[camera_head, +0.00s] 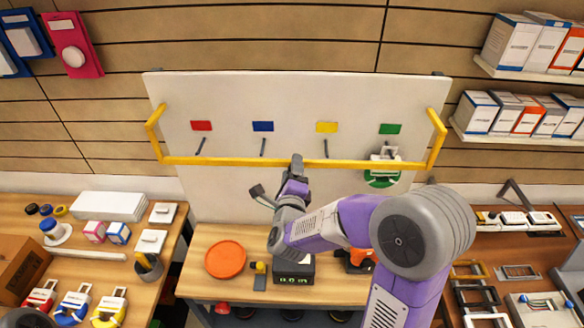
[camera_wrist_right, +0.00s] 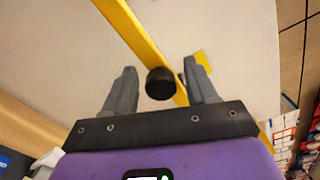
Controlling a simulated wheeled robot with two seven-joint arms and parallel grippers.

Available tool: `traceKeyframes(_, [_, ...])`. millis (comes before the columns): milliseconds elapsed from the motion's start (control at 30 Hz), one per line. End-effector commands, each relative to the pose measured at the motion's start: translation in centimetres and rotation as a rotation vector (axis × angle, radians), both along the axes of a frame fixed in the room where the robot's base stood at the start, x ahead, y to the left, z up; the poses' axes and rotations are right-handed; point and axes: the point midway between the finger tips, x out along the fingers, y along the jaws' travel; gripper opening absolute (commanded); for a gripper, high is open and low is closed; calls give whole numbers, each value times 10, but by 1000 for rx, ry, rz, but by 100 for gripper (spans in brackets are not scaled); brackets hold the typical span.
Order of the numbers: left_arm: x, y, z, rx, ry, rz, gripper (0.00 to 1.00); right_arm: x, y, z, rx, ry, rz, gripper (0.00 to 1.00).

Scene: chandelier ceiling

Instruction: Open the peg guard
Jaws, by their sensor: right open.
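The peg guard is a yellow bar (camera_head: 225,161) with bent end arms, running across the front of a white board (camera_head: 230,95). It slants behind my fingers in the right wrist view (camera_wrist_right: 130,32). My right gripper (camera_head: 278,176) is at the bar's middle, partly hidden by its own wrist. In the right wrist view its two fingers (camera_wrist_right: 161,66) are apart. A black round knob (camera_wrist_right: 160,84) shows between them, in front of the bar. I cannot tell whether either finger touches the knob. My left gripper is not in view.
Pegs under red (camera_head: 201,126), blue (camera_head: 263,126), yellow (camera_head: 327,127) and green (camera_head: 390,129) labels sit behind the bar. A green-and-white item (camera_head: 382,178) hangs under the green label. The table below holds an orange plate (camera_head: 225,259). Cluttered counters flank it.

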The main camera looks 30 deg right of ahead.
Motion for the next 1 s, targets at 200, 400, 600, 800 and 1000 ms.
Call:
traceKeyframes(200, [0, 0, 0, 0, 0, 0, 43, 2, -1, 0, 1, -1, 0, 57])
traceKeyframes(400, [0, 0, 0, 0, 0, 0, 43, 1, -1, 0, 1, -1, 0, 37])
traceKeyframes(600, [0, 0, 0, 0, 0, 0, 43, 2, -1, 0, 0, -1, 0, 6])
traceKeyframes(800, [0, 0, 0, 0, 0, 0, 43, 2, -1, 1, 1, -3, 0, 0])
traceKeyframes(1000, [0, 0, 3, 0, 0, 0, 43, 9, 8, 6, 15, 10, 15, 0])
